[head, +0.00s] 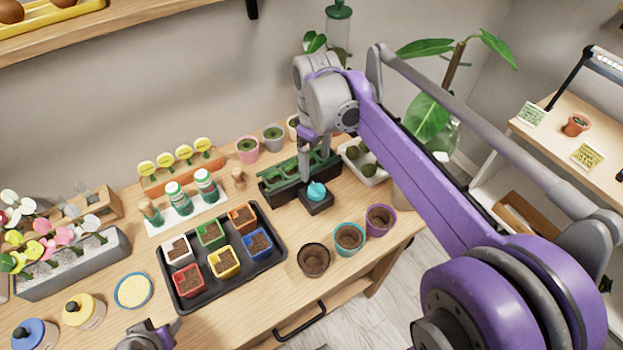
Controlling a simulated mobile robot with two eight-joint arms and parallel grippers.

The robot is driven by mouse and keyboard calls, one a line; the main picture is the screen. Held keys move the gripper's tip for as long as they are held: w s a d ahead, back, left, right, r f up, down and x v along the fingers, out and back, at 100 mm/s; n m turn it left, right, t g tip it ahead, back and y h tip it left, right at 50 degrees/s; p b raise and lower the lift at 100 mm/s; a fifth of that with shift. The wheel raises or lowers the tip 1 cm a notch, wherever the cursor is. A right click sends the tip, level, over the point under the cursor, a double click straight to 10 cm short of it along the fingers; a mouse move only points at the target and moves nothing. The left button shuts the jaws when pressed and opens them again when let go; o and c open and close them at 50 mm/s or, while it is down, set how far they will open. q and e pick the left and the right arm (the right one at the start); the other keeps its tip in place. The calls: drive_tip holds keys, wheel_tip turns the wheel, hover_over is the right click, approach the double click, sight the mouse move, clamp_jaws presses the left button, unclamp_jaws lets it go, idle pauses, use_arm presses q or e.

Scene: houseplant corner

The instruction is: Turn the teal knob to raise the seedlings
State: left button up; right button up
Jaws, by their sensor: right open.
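The teal knob (316,191) sits on a small dark block at the front of a dark planter box (272,193) with a green seedling rack (283,176). My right gripper (317,174) points down just above and behind the knob, open and with nothing seen between its fingers. I cannot tell whether a finger touches the knob. The gripper and wrist hide part of the rack. My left gripper (150,338) shows only in part at the bottom edge, over the table front; its jaws cannot be made out.
A black tray (181,301) of coloured soil pots stands left of the knob. Three round pots, brown (313,260), teal (349,238) and purple (380,220), stand in front. A white tray (378,179) lies right of the planter. Small pots (247,150) stand behind.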

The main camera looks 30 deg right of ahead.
sight(317, 187)
use_arm(q)
drive_tip(key=shift+s+d+f+b, duration=0.1)
drive_tip(key=shift+s+f+b, duration=0.25)
drive_tip(key=shift+s, duration=0.1)
use_arm(e)
drive_tip(key=f, duration=0.9)
drive_tip(key=shift+s+f, duration=0.2)
drive_tip(key=shift+s, duration=0.15)
drive_tip(key=c, duration=1.4)
